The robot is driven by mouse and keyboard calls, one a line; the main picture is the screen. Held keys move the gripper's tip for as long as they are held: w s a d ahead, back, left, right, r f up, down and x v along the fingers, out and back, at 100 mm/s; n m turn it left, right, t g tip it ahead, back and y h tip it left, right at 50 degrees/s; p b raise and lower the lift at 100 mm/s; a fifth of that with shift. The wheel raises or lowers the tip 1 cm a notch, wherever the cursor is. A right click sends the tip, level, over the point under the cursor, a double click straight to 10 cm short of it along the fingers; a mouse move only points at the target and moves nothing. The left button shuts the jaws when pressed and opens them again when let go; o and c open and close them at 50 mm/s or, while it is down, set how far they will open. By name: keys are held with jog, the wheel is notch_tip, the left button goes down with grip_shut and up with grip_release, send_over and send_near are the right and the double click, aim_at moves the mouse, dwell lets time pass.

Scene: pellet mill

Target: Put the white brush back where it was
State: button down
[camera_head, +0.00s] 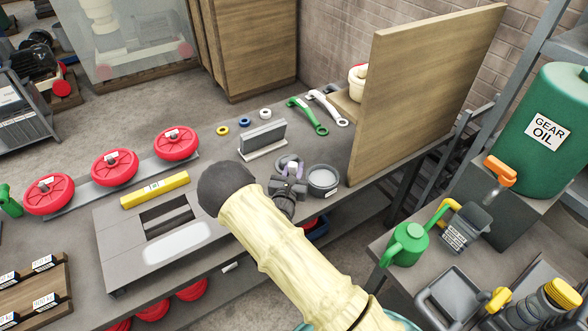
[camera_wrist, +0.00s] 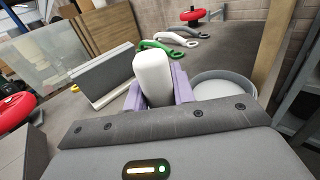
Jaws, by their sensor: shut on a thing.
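My gripper (camera_head: 289,170) is over the grey workbench (camera_head: 225,165), and its purple fingers are shut on a white, rounded, upright thing, which I take to be the white brush (camera_wrist: 153,76). In the head view my wrist and fingers hide most of it. Its lower end is hidden in the wrist view, so I cannot tell whether it touches the bench. A grey round dish (camera_head: 322,181) with a pale inside stands just right of my gripper; it also shows in the wrist view (camera_wrist: 224,84).
A grey upright plate on a white base (camera_head: 262,140) stands left of my gripper. Behind are green (camera_head: 308,116) and white (camera_head: 328,107) wrench-like tools and small rings (camera_head: 245,122). A tall wooden panel (camera_head: 415,95) stands right of the dish. Red wheels (camera_head: 115,167) line the left.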

jog(key=shift+f+b, duration=0.4)
jog(key=shift+f, duration=0.35)
dwell(0.4)
grip_release()
dwell(0.5)
jog(key=shift+s, duration=0.2)
jog(key=s+a+p, duration=0.1)
jog(key=s+p, duration=0.1)
jog(key=s, duration=0.6)
jog(key=shift+s+a, duration=0.3)
jog(key=shift+a, duration=0.05)
dwell(1.1)
